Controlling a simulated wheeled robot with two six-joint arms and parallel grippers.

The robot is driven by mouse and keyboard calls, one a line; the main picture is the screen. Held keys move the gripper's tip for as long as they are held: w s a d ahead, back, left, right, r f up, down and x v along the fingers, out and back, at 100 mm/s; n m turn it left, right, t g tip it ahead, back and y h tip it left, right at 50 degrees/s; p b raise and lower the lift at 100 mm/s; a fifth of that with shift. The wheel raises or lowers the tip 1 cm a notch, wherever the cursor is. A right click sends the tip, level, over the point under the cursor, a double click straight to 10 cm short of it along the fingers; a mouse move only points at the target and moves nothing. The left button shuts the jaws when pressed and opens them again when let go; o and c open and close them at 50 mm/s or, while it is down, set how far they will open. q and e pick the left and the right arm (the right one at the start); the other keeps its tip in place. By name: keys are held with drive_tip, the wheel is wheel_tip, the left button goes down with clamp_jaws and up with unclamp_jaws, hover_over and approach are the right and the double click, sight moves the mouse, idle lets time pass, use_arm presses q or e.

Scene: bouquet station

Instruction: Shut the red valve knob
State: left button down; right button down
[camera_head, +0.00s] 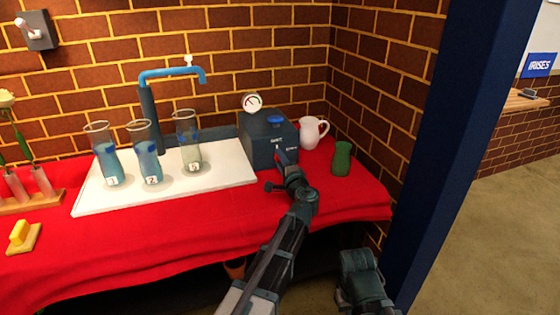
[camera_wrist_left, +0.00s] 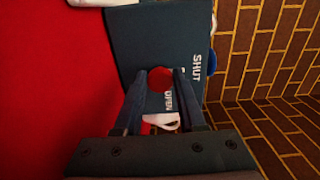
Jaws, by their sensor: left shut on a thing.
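The dark blue valve box (camera_head: 258,152) stands at the right end of the white board, with SHUT and OPEN lettering on its front. My left gripper (camera_head: 285,160) reaches the lower right of that front and hides the red knob in the head view. In the left wrist view a rounded red patch, seemingly the red valve knob (camera_wrist_left: 159,76), shows between the fingertips of the left gripper (camera_wrist_left: 164,80), which is shut on it. SHUT reads beside the right finger; OPEN is partly visible between the fingers. The knob's exact turn cannot be told. My right gripper's fingers are not visible.
A white jug (camera_head: 311,133) and a green cup (camera_head: 342,158) stand close right of the box. A gauge (camera_head: 252,103) and a blue knob (camera_head: 275,120) are at its top. Several numbered glass vases and a blue tap (camera_head: 150,112) are left.

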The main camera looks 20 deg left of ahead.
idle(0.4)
use_arm(q)
drive_tip(key=c, duration=0.5)
unclamp_jaws()
drive_tip(key=shift+s, duration=0.1)
drive_tip(key=v, duration=1.3)
drive_tip(key=shift+s+d, duration=0.25)
